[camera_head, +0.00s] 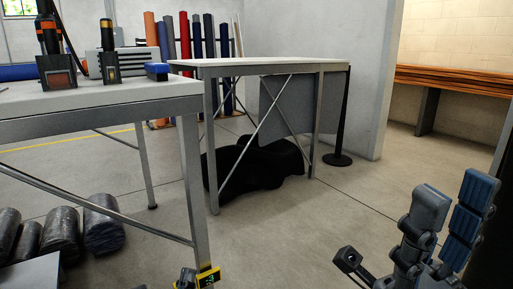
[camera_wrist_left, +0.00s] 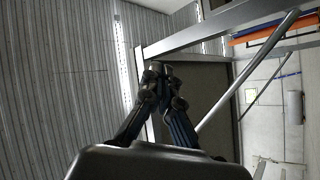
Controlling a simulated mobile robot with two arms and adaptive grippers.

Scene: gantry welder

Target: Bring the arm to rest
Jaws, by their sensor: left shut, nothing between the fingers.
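My left gripper (camera_head: 187,278) shows only as a small dark part at the bottom edge of the head view, beside a yellow tag. In the left wrist view its two dark fingers (camera_wrist_left: 161,72) meet at their tips, shut with nothing between them. My right gripper (camera_head: 452,190) is at the lower right of the head view, above the floor. Its fingers stand apart and point up; I see nothing between them. The rest of both arms is mostly out of the picture.
A metal table (camera_head: 120,97) with dark tools stands at the left, dark cylinders (camera_head: 58,228) under it. A second table (camera_head: 258,66) stands behind, a black heap (camera_head: 255,168) below it. A black post (camera_head: 338,158) is beside it. The middle floor (camera_head: 330,215) is clear.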

